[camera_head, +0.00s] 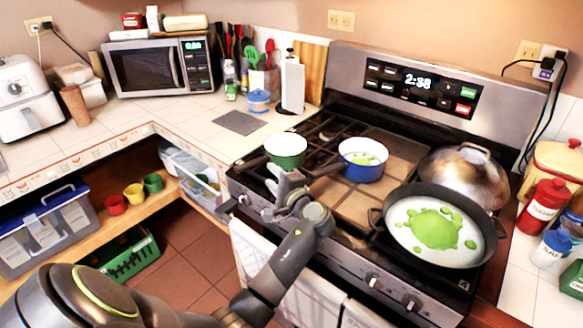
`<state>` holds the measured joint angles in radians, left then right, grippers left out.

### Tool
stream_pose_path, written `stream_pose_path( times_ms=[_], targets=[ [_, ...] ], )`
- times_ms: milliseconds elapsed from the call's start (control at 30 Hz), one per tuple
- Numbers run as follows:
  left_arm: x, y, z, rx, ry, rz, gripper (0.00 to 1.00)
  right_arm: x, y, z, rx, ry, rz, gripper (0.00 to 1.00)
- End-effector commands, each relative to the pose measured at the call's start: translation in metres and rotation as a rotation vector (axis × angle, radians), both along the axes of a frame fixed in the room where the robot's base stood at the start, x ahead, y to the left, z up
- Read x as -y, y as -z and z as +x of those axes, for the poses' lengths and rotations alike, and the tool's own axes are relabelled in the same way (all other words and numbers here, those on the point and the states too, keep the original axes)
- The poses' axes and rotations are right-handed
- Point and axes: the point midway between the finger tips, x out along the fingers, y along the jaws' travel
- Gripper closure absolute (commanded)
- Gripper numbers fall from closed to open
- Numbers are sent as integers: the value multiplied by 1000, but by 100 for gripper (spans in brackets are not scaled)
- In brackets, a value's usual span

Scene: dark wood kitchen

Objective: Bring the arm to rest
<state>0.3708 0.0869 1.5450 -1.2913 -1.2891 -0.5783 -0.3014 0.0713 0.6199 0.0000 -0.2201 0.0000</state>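My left arm comes in from the lower left, and its gripper (274,180) is over the front left of the stove (330,258), just in front of the green pot (287,150). The fingers point away from me, and I see nothing clearly held in them. Their gap is too small to judge, and I cannot tell whether they touch the pot. My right gripper is out of view.
A blue pot (362,170) stands beside the green one. A large pan (395,238) with green food is at the front right, before a metal dome lid (464,176). A microwave (157,66) stands at the back left. Open floor (190,265) lies below.

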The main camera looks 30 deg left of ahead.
Motion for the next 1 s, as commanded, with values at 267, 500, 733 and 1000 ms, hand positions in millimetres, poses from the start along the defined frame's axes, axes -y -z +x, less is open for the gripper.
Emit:
stream_pose_path(
  times_ms=[267, 500, 733, 1000],
  targets=[
    [-1, 5, -5, 3, -1, -19, 64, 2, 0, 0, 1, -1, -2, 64],
    [-8, 75, -77, 68, -27, -331, 64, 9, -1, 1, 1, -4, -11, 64],
    [13, 140, -185, 146, -104, -776, 64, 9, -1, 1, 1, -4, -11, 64],
    [57, 158, -278, 177, -200, -1149, 64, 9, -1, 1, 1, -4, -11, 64]
  ],
)
